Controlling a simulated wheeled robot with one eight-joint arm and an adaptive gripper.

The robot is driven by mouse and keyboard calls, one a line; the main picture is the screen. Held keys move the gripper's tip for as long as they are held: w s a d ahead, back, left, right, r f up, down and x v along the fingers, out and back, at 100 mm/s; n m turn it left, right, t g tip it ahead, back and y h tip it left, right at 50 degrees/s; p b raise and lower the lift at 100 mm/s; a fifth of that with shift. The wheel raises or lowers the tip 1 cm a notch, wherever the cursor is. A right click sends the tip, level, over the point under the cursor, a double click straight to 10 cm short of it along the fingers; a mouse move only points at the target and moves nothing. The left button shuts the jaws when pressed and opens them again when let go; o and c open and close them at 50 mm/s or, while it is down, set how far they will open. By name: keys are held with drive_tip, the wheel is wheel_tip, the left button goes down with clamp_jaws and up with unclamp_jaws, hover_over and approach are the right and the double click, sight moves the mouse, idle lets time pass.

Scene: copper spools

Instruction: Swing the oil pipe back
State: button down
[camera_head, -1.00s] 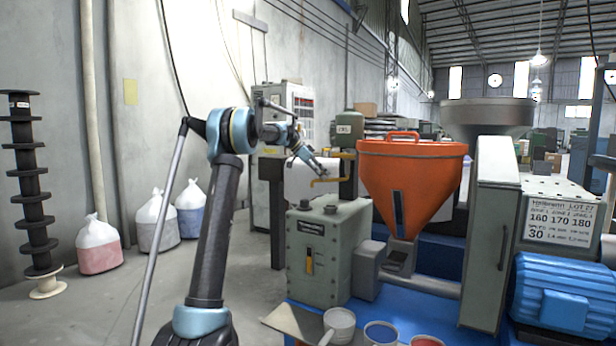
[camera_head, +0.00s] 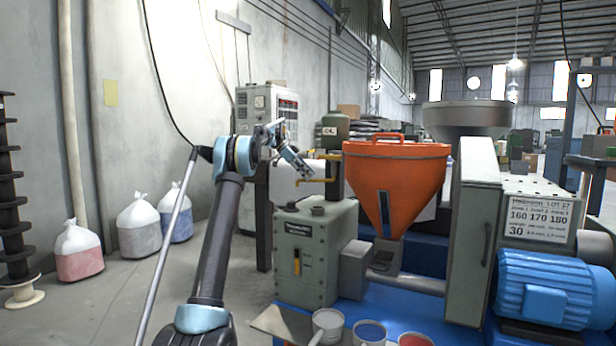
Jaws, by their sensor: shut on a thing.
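The oil pipe (camera_head: 316,182) is a thin yellow pipe with a bent end, low in front of the grey-green tank marked OIL (camera_head: 335,130). Another yellow stretch shows higher up, beside the dark post under the tank. My gripper (camera_head: 308,173) reaches in from the left, tilted down, and is shut on the oil pipe near its left end. The fingers are small in this view, and the exact contact is hard to see. The pipe lies above the grey-green gearbox (camera_head: 318,250).
An orange hopper (camera_head: 395,180) stands close to the right of the pipe. A grey control cabinet (camera_head: 265,110) is behind my arm. Pots (camera_head: 328,322) sit on the blue machine bed in front. Sacks stand along the left wall, with open floor before them.

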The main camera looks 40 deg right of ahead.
drive_tip(key=shift+w, duration=0.3)
drive_tip(key=c, duration=1.4)
unclamp_jaws()
drive_tip(key=shift+w, duration=0.1)
drive_tip(key=shift+o, duration=0.2)
drive_tip(key=v, duration=1.2)
drive_tip(key=shift+d, duration=0.1)
